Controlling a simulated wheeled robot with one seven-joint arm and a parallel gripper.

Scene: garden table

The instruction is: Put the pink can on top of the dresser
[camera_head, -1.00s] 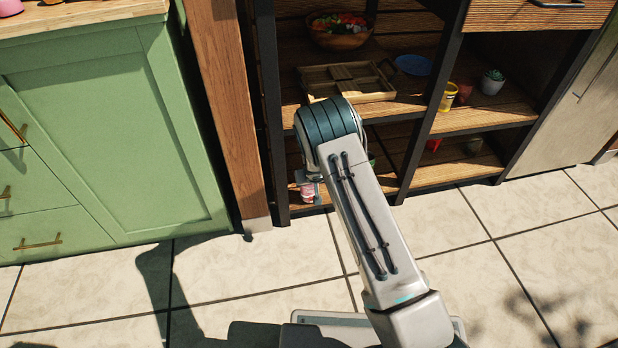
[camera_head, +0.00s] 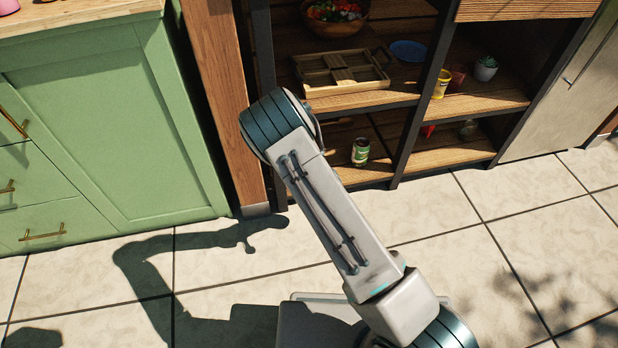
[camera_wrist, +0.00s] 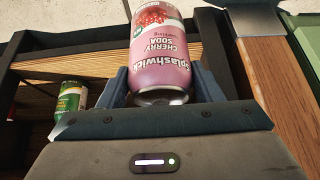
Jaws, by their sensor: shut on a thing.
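The pink can (camera_wrist: 160,55), labelled cherry soda, is between the two fingers of my gripper (camera_wrist: 165,88) in the wrist view. My gripper is shut on it and the can looks upside down in that picture. In the head view my arm hides both the gripper and the can. The green dresser (camera_head: 105,120) stands at the left in the head view. A strip of its wooden top (camera_head: 75,14) shows at the upper left edge.
A pink thing (camera_head: 8,6) sits on the wooden top's far left. The open shelf holds a wooden tray (camera_head: 340,93), a bowl (camera_head: 337,28), a yellow cup (camera_head: 441,84) and a green can (camera_head: 360,151). A wooden post (camera_head: 215,85) stands between shelf and dresser. The tiled floor is clear.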

